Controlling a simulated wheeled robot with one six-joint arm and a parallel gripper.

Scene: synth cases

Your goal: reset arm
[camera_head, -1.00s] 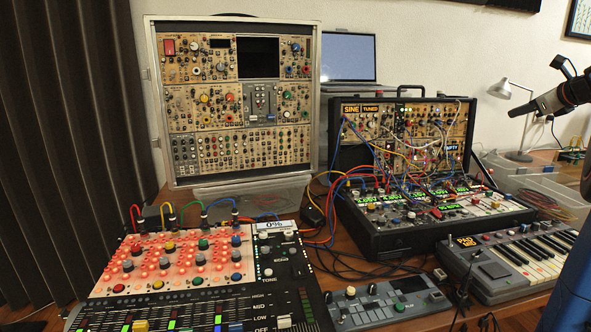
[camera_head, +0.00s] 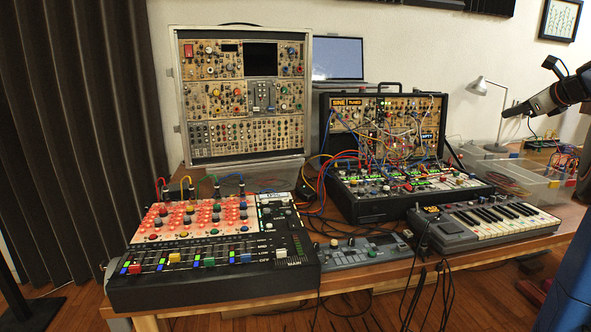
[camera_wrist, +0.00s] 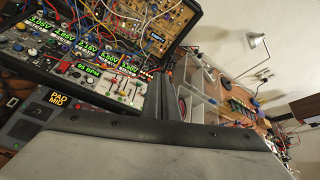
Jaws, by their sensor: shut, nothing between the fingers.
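My gripper (camera_head: 508,112) is at the right of the head view, at the end of my dark arm. It is shut and empty, pointing left in the air in front of the wall and lamp. In the wrist view, the dark shut fingers (camera_wrist: 168,98) stand up at the middle, above the pale wrist body. They touch nothing that I can make out.
A wooden table (camera_head: 400,268) bears a mixer (camera_head: 215,285), a keyboard (camera_head: 490,222), an open synth case (camera_head: 380,208) with patch cables, and a tall module rack (camera_head: 245,95). A lamp (camera_head: 478,86) and clear bin (camera_head: 515,183) stand at right. Cables hang off the front edge.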

